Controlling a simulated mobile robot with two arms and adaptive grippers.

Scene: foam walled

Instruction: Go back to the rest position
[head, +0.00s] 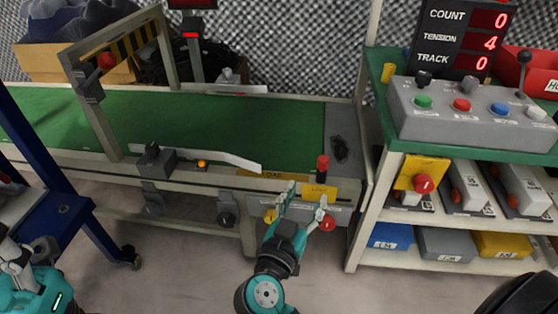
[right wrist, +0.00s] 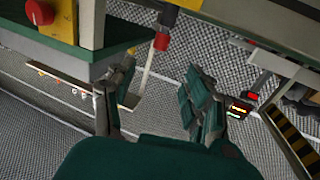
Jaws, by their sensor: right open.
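My right gripper (head: 303,207) is open and empty in the head view, in front of the end of the green conveyor (head: 290,122). Its fingers stand apart in the right wrist view (right wrist: 160,100), with nothing between them but floor and wall far behind. A red emergency button (head: 328,223) shows beside its right finger; I cannot tell whether they touch. At the lower left edge of the head view, part of my left arm (head: 35,290) shows; its fingers are not clearly visible.
A control box (head: 470,112) with coloured buttons stands on the green-topped shelf (head: 380,140) at right, with bins below. A dark blue frame (head: 50,160) stands at left. A red-topped post (head: 322,168) rises at the conveyor's end. The grey floor (head: 180,270) in front is clear.

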